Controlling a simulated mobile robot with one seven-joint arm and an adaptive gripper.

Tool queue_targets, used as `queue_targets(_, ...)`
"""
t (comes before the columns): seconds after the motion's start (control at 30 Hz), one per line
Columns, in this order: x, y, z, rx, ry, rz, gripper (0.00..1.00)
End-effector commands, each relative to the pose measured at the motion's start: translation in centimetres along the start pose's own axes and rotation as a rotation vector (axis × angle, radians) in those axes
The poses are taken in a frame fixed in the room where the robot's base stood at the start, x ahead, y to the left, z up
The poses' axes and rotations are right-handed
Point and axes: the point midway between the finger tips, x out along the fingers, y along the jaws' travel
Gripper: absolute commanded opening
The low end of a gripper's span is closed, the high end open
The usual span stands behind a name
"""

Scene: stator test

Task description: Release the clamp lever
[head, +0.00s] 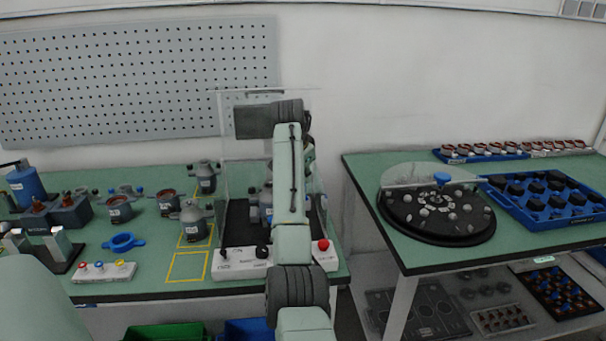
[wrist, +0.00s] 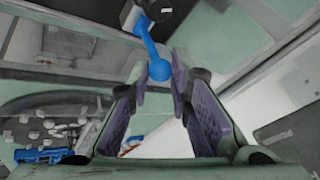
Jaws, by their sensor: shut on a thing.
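The clamp lever (wrist: 150,45) is a blue rod with a ball end, at the top middle of the wrist view. Its ball lies between the purple-padded fingertips of my gripper (wrist: 160,76), which is shut on it. Part of a grey and blue unit (head: 254,212) shows inside the station, left of my arm.
The station's front panel (head: 240,264) carries dark knobs and a red button (head: 323,245). A dark turntable (head: 437,226) and a blue tray (head: 548,203) occupy the right table.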

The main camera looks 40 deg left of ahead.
Motion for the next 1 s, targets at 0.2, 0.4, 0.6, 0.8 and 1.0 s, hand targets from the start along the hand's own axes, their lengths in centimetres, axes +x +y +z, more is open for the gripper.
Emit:
queue_targets(0.2,0.05,-0.02,0.02,0.000,-0.001,-0.001,0.00)
queue_targets(0.4,0.04,-0.03,0.02,0.000,-0.001,-0.001,0.25)
queue_targets(0.6,0.02,-0.02,0.01,0.000,-0.001,-0.001,0.38)
queue_targets(0.8,0.01,-0.02,0.00,0.000,0.000,-0.001,0.39)
queue_targets(1.0,-0.64,-0.07,-0.04,0.000,0.001,-0.002,0.39)
